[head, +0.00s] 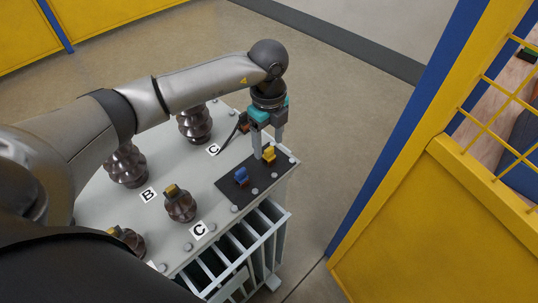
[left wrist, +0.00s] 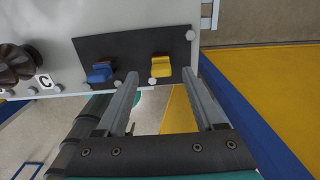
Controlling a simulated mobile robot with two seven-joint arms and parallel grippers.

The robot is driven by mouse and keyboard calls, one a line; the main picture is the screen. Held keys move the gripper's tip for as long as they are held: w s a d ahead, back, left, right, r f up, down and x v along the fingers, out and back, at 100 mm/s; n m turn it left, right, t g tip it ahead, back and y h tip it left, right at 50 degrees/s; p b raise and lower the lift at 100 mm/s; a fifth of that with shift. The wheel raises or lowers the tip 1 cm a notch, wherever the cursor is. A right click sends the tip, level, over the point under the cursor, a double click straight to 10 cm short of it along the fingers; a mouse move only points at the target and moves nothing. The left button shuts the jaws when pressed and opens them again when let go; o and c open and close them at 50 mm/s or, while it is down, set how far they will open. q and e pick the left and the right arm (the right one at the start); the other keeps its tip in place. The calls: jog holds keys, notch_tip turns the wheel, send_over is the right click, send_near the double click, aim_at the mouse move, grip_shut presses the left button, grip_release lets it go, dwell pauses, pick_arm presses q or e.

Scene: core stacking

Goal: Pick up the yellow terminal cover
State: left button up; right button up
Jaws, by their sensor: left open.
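The yellow terminal cover (head: 269,153) sits on a black mat (head: 224,187) at the right end of the grey transformer top. It also shows in the left wrist view (left wrist: 161,67), beyond and between my fingers. A blue terminal cover (head: 241,175) sits on the same mat, to its left in the left wrist view (left wrist: 100,72). My left gripper (head: 267,150) points down close to the yellow cover. Its fingers (left wrist: 160,85) are apart, with nothing between them that I can see gripped. My right gripper is not in view.
Brown ribbed insulators stand on the transformer top (head: 160,215); one (head: 180,204) has a yellowish cap. Cooling fins (head: 240,250) hang along its front side. A yellow and blue fence (head: 430,200) stands at the right. The floor (head: 340,110) behind is clear.

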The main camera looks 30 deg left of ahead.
aim_at(269, 148)
pick_arm(q)
notch_tip(269, 148, down, 3)
jog(key=shift+f, duration=0.15)
grip_shut()
dwell(0.4)
jog(key=shift+w, duration=0.1)
